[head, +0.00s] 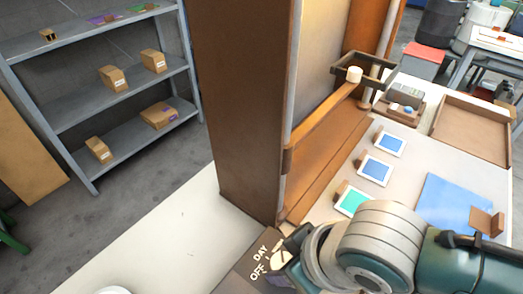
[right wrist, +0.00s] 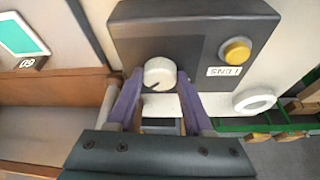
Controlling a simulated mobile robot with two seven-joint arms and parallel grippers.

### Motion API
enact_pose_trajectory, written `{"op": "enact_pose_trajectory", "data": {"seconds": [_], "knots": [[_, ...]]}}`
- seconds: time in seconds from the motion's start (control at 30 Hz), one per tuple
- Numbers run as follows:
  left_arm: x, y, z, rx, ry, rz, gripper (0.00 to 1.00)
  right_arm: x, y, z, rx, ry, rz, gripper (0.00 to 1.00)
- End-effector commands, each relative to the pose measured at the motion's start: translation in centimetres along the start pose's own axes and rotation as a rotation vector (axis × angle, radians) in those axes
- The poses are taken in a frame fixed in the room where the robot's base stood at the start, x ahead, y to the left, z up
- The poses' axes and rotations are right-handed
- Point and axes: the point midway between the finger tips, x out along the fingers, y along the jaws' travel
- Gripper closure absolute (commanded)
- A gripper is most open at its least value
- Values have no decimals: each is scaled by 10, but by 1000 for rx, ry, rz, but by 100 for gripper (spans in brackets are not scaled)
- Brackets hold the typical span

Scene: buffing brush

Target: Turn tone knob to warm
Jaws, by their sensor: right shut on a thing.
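The tone knob (right wrist: 160,73) is a round white knob with a dark pointer line, on a dark control box (right wrist: 198,28) in the right wrist view. The purple fingers of my right gripper (right wrist: 160,80) are on either side of the knob, shut on it. In the head view the box (head: 240,272) shows at the bottom with the labels DAY and OFF. My left gripper is not in view.
A yellow button (right wrist: 236,52) and a white ring (right wrist: 255,100) are near the knob. A tall brown cabinet (head: 235,110) stands just behind the box. Blue and green framed cards (head: 374,170) lie on the table at right. A grey shelf (head: 110,82) holds small cartons.

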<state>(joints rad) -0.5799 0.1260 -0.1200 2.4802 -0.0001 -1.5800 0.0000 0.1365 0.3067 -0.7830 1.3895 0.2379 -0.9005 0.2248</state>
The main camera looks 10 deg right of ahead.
Motion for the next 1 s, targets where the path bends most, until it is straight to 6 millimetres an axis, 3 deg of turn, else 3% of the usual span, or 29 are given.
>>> {"op": "enact_pose_trajectory", "data": {"seconds": [0.63,0.67,0.9,1.0], "knots": [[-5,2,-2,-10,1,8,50,0,-1,-2,53,4,19,100],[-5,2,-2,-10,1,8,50,0,-1,-2,53,4,19,48],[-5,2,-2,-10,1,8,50,0,-1,-1,51,3,20,21],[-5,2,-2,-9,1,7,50,0,-1,-1,51,2,20,19]]}}
